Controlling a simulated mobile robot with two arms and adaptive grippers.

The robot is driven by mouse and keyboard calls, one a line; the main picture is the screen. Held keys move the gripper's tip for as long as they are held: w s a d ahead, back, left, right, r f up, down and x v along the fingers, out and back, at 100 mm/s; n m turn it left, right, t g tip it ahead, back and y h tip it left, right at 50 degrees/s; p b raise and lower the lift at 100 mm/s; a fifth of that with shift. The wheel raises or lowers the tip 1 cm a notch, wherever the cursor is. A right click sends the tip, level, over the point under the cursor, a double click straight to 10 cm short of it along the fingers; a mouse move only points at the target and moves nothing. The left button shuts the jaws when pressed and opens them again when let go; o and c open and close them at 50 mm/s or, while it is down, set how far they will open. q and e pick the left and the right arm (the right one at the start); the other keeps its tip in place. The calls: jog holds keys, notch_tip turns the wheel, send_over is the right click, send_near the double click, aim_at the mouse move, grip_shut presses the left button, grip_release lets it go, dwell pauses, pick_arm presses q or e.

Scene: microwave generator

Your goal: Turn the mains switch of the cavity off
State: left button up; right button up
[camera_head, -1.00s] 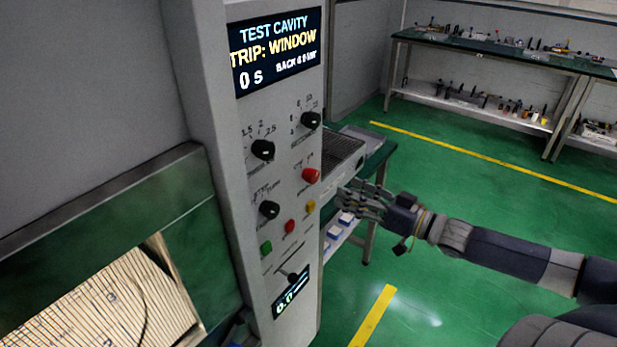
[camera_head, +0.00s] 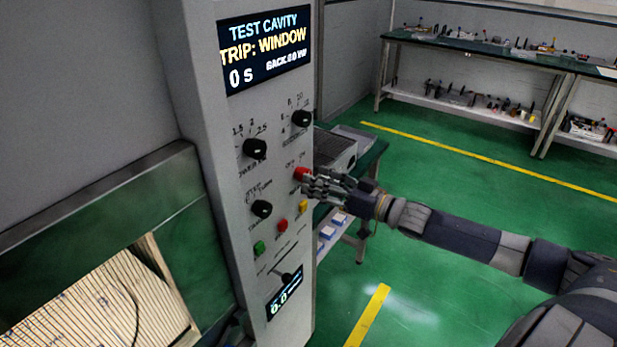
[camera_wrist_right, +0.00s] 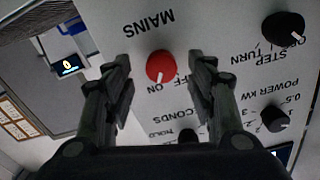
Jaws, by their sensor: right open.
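The mains switch is a red round knob (camera_head: 301,173) on the grey front panel of the test cavity (camera_head: 232,160). In the right wrist view, the red knob (camera_wrist_right: 160,66) appears upside down under the word MAINS, with OFF and ON marks beside it. Its pale pointer mark seems to face the ON side. My right gripper (camera_head: 308,184) is open at the panel, just by the knob. In the wrist view its two fingers (camera_wrist_right: 162,68) stand either side of the knob with gaps. I cannot tell whether the fingertips reach past its face. My left gripper is not in view.
Black knobs (camera_head: 255,148), a green button (camera_head: 259,248), a red button (camera_head: 282,225) and a yellow button (camera_head: 303,206) share the panel. The display (camera_head: 265,50) reads TRIP: WINDOW. A side table (camera_head: 372,160) stands behind. Green floor to the right is open.

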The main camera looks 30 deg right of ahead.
jog(key=shift+x, duration=1.75)
jog(key=shift+a, duration=0.1)
jog(key=c, duration=1.1)
